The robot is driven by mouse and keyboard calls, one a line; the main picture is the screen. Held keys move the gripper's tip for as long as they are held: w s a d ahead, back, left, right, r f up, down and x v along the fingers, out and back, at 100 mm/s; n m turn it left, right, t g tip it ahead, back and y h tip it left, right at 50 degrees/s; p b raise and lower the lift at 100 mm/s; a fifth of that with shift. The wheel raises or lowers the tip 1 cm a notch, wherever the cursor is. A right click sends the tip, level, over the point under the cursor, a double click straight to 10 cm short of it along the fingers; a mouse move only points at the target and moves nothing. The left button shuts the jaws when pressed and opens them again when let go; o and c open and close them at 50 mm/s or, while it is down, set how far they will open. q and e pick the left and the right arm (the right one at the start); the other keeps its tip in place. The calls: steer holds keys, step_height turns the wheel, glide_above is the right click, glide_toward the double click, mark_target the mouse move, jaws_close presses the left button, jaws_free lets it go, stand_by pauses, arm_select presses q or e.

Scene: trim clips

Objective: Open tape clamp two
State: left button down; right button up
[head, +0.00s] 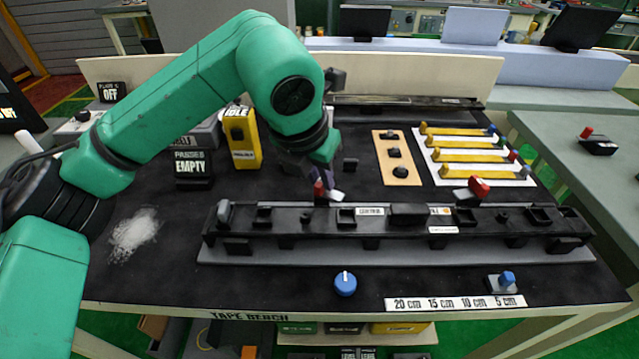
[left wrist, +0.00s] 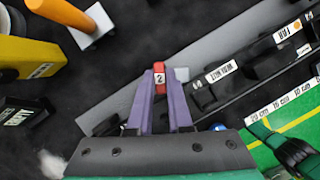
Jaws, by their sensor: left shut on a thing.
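The long black trim fixture (head: 280,240) lies across the bench on a grey base. Clamp two has a red lever (head: 319,190) marked "2" at the fixture's left part; it also shows in the left wrist view (left wrist: 159,78). My left gripper (head: 321,179) has its purple fingers shut on this lever, one on each side; the fingertips also show in the left wrist view (left wrist: 164,84). A light plate (head: 335,196) sticks out beside the lever. A second red clamp lever (head: 479,187) stands raised on the fixture's right part. My right gripper is not in view.
A yellow box (head: 242,140) and a black "EMPTY" sign (head: 193,167) stand left behind the fixture. A white board with yellow bars (head: 470,152) lies back right. A blue knob (head: 345,284) and a length scale (head: 455,303) are at the front edge.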

arm_select(q)
steer(key=shift+d+r+n+y+b, duration=0.1)
steer(key=shift+n+y+b, duration=0.4)
steer(key=shift+n, duration=0.7)
steer(key=c, duration=0.8)
jaws_free()
steer(key=shift+c, duration=0.2)
steer(key=v, duration=1.4)
steer(key=shift+s, duration=0.35)
steer(key=shift+r, duration=0.2)
